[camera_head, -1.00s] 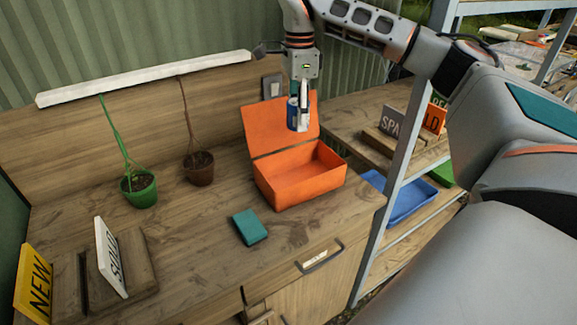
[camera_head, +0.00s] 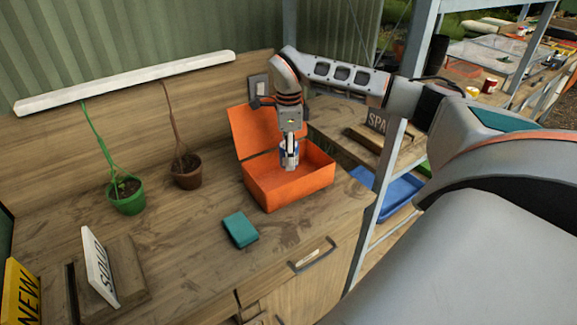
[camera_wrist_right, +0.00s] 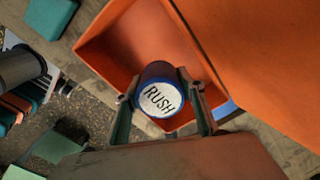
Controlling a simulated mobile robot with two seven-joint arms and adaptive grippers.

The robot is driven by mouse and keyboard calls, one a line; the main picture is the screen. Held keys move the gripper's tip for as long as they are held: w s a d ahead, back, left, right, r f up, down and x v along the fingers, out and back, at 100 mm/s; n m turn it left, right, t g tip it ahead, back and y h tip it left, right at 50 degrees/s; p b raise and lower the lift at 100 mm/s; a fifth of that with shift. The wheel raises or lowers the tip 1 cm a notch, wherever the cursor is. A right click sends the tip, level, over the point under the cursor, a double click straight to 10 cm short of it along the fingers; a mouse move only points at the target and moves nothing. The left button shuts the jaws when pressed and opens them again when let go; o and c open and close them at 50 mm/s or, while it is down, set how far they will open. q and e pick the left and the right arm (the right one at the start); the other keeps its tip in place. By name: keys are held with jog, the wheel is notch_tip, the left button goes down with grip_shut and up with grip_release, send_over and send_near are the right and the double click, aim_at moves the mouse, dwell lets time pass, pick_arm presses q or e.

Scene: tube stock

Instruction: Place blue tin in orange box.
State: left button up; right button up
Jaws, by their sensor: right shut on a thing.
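The orange box (camera_head: 262,190) stands on the wooden bench with its lid tilted open at the back. My right gripper (camera_head: 289,160) points down inside the box opening and is shut on the blue tin (camera_head: 284,154). In the right wrist view the tin (camera_wrist_right: 160,97) shows its white end marked "RUSH" between the two fingers of the gripper (camera_wrist_right: 162,105), with the orange box (camera_wrist_right: 95,48) around it. I cannot tell whether the tin touches the box floor. My left gripper is not in view.
A teal block (camera_head: 240,229) lies in front of the box. A green pot (camera_head: 127,200) and a brown pot (camera_head: 187,178) with plants stand to the left. A metal shelf post (camera_head: 375,205) and a blue tray (camera_head: 398,196) are to the right.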

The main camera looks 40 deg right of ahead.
jog(key=shift+f, duration=0.5)
notch_tip(320, 180, down, 3)
jog(key=shift+f, duration=0.15)
jog(key=shift+f, duration=0.5)
jog(key=o, duration=1.2)
jog(key=shift+r, duration=0.1)
